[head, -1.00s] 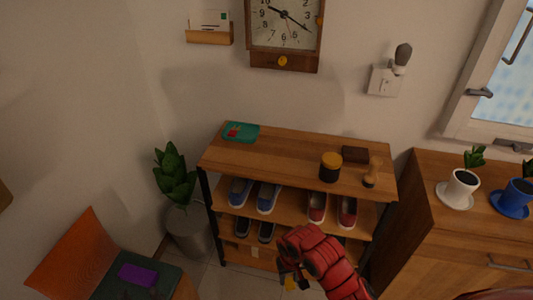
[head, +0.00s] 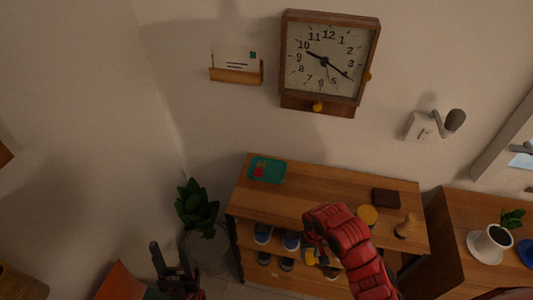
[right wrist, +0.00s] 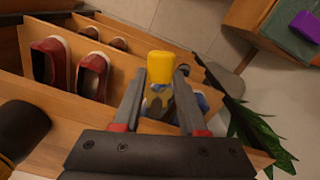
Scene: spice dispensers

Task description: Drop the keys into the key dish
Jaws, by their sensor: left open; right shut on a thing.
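The keys (right wrist: 158,101) with a yellow fob (right wrist: 160,67) are between the fingers of my right gripper (right wrist: 158,112) in the right wrist view. In the head view my right gripper (head: 322,258) is in front of the shoe shelf, below its top board, and its red arm hides part of the shelf. A flat teal tray (head: 268,171) with a red mark, which looks like the key dish, lies at the left end of the shelf top. The keys are apart from it, to its lower right. My left gripper (head: 170,266) is open and empty at the lower left.
The shelf top (head: 300,190) is clear between the tray and the yellow-topped jar (head: 368,216). A dark brown block (head: 386,198) and a wooden stamp-like piece (head: 406,227) stand to the right. A potted plant (head: 197,208) stands left of the shelf.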

